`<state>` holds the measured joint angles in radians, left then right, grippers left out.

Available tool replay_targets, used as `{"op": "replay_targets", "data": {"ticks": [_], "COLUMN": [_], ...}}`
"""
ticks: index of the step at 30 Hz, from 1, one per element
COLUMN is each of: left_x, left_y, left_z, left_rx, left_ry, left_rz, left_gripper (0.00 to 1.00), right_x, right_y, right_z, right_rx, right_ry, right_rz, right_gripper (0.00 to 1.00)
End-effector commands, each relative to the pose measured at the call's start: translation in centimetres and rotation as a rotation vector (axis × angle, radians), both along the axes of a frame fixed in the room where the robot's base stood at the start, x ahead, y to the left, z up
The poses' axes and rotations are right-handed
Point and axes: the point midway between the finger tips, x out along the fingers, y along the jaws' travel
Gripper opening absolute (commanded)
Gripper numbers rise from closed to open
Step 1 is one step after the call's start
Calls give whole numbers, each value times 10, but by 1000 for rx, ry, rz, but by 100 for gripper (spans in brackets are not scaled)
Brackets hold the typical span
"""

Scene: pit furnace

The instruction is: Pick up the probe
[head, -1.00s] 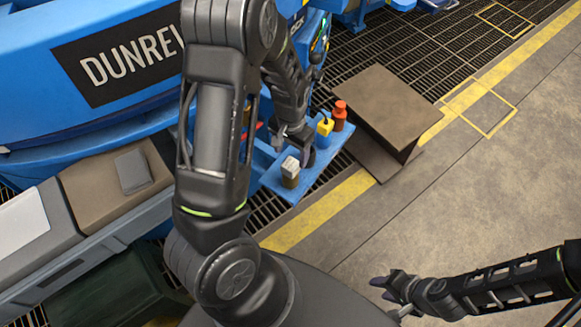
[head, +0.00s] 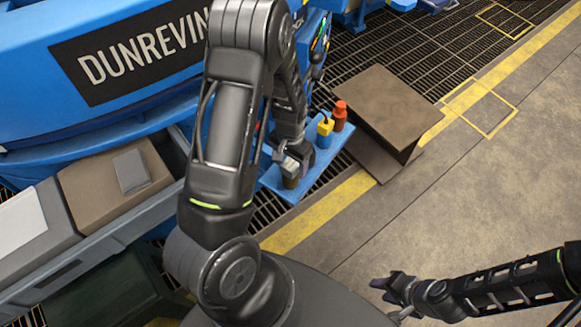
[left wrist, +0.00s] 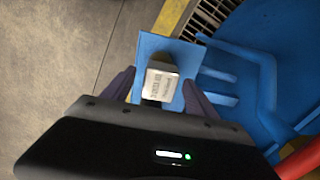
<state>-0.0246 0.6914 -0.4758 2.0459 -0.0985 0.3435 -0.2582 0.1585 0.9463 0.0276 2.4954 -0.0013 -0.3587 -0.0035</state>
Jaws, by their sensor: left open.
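Three small pieces stand in a row on a blue shelf (head: 273,178): a white-topped, labelled piece with a brownish lower part (head: 290,182), a yellow one (head: 325,126) and an orange-red one (head: 340,114). Their looks alone do not tell me which is the probe. My left gripper (head: 296,160) is at the white-topped piece and partly hides it. In the left wrist view its white labelled top (left wrist: 160,82) shows between the open fingers (left wrist: 157,95), with a gap on either side. My right gripper (head: 386,288) is away over the floor at lower right; its opening is unclear.
A brown box-like stand (head: 385,105) is just right of the shelf. The big blue furnace body (head: 60,130) lies behind and left. A grey bench with a brown case (head: 115,185) is at left. The floor (head: 450,190) at right is clear.

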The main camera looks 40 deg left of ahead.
Motion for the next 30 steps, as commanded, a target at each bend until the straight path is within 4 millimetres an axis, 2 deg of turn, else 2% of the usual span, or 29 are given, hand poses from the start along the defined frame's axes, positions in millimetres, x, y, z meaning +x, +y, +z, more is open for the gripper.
{"op": "replay_targets", "data": {"ticks": [13, 30], "left_x": [0, 0], "left_y": [0, 0], "left_z": [0, 1], "left_rx": [0, 0], "left_ry": [0, 0], "left_rz": [0, 0], "left_gripper": [67, 21], "right_x": [0, 0], "right_y": [0, 0], "right_z": [0, 0], "right_rx": [0, 0], "right_ry": [0, 0], "right_rz": [0, 0], "right_gripper": [36, 36]}}
